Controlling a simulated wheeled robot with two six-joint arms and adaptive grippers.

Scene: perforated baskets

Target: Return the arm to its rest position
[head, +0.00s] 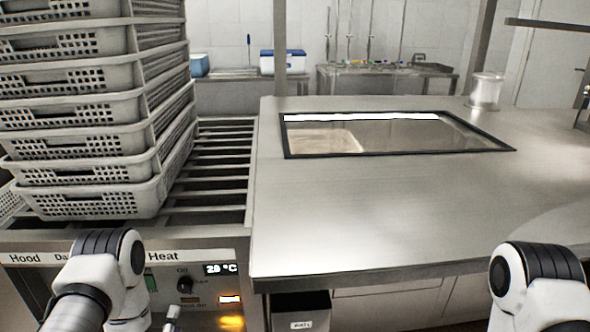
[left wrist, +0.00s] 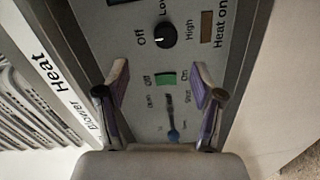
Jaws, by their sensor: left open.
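My left arm (head: 105,275) is folded low at the left of the head view, in front of the control panel. My left gripper (left wrist: 162,82) is open and empty in the left wrist view. A small part of the gripper shows at the bottom edge of the head view. My right arm (head: 540,285) is at the lower right; its gripper is out of view.
The control panel (head: 205,256) has a dial (head: 185,284) and a lit display (head: 220,268). A tall stack of perforated baskets (head: 95,199) stands on the roller rack (head: 215,172) at left. The steel counter (head: 370,215) is mostly clear, with a clear container (head: 486,91) at the back.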

